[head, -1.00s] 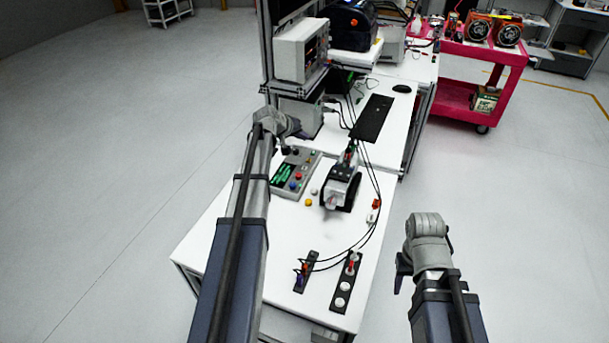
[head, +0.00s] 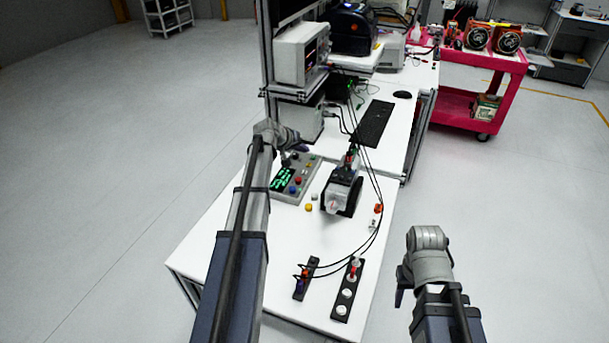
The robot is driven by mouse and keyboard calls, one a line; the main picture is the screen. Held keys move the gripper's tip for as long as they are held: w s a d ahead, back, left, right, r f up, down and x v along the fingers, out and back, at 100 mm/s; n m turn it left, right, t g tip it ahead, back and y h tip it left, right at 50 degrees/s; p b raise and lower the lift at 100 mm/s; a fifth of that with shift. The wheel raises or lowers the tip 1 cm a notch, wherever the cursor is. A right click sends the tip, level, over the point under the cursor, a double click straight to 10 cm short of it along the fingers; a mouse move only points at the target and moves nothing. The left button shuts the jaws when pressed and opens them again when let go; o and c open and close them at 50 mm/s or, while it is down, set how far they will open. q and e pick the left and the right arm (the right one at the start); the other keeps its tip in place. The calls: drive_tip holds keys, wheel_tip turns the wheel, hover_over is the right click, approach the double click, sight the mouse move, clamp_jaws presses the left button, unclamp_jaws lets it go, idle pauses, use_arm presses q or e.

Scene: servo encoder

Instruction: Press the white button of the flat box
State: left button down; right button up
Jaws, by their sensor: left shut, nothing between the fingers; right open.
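The flat box (head: 281,180) lies on the white table, with a green-lit display and several coloured buttons, red and blue among them. I cannot clearly make out its white button; the far end of the box is small and partly behind my gripper. My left gripper (head: 301,148) is shut and empty, over the far edge of the box. I cannot tell whether it touches the box. My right gripper (head: 400,297) is open and empty, off the table's right side, far from the box.
A black and white device (head: 341,192) with cables stands right of the box. A small yellow piece (head: 309,207) and a white one (head: 314,196) lie between them. Two dark strips (head: 347,291) lie near the front. An instrument (head: 301,54) sits on a shelf behind.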

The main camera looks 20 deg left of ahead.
use_arm(q)
wheel_tip(320, 180, down, 8)
drive_tip(key=b, duration=0.6)
drive_tip(key=shift+r+b, duration=0.2)
drive_tip(key=shift+b, duration=0.2)
idle(1.3)
drive_tip(key=shift+f+b, duration=0.4)
drive_tip(key=shift+f+b, duration=0.4)
drive_tip(key=shift+b, duration=0.05)
idle(0.6)
drive_tip(key=shift+r, duration=0.1)
drive_tip(key=shift+r+p, duration=0.75)
drive_tip(key=shift+p, duration=0.1)
drive_tip(key=shift+r, duration=0.1)
wheel_tip(320, 180, up, 5)
drive_tip(key=p, duration=0.5)
